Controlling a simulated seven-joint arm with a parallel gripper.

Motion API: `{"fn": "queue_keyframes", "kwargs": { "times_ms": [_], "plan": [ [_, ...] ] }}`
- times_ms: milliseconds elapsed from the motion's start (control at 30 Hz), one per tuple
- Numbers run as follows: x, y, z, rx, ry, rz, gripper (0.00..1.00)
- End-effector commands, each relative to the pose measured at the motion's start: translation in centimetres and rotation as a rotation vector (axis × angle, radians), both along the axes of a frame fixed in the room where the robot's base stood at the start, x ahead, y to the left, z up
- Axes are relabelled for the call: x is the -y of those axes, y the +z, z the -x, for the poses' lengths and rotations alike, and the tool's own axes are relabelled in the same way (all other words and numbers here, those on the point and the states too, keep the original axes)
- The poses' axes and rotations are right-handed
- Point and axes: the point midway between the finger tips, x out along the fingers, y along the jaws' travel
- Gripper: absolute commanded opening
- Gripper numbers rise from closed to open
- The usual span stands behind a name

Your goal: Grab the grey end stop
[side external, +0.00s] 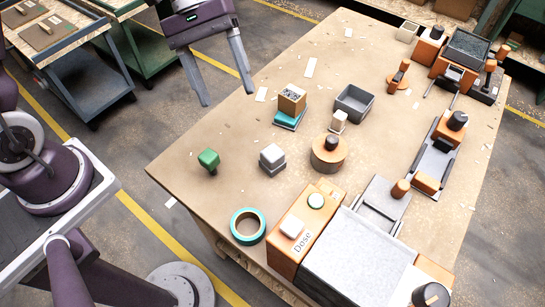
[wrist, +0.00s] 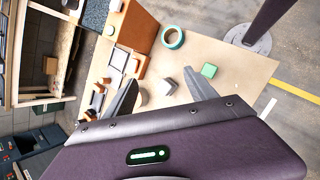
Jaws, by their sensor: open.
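A small light-grey block (side external: 272,160) with a pale top stands on the table, left of the middle in the side view. It looks like the grey end stop, though no label confirms this. In the wrist view the pale block (wrist: 168,87) shows between and beyond my fingertips. My gripper (side external: 227,99) is open and empty, high above the table's far left edge. Its two spread fingers also show in the wrist view (wrist: 161,76). Nothing touches the block.
A green piece (side external: 208,159) stands left of the block, and a round wooden piece (side external: 329,154) stands to its right. A cardboard box on a teal base (side external: 289,116) is behind. A teal ring (side external: 247,226) and an orange box (side external: 303,226) are in front.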

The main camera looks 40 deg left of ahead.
Motion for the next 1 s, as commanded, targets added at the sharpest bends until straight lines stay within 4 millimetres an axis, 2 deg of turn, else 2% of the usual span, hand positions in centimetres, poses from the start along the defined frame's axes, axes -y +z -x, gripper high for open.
{"fn": "queue_keyframes", "kwargs": {
  "times_ms": [33,100,200,300,333,400,533,833,1000],
  "plan": [
    [0.5,-2.8,-1.5,-0.111,0.073,0.068,0.65],
    [1.4,-6.6,-3.4,-0.255,0.188,0.161,0.65],
    [2.3,-12.1,-5.2,-0.436,0.349,0.275,0.65],
    [2.9,-16.1,-5.9,-0.561,0.470,0.352,0.65],
    [3.0,-16.9,-6.0,-0.584,0.492,0.365,0.65],
    [3.1,-18.1,-6.1,-0.620,0.529,0.386,0.65],
    [3.9,-19.1,-6.0,-0.640,0.549,0.396,0.65],
    [8.6,-20.5,-4.3,-0.640,0.545,0.393,0.65],
    [9.7,-21.0,-4.2,-0.636,0.548,0.393,0.65]
  ]
}}
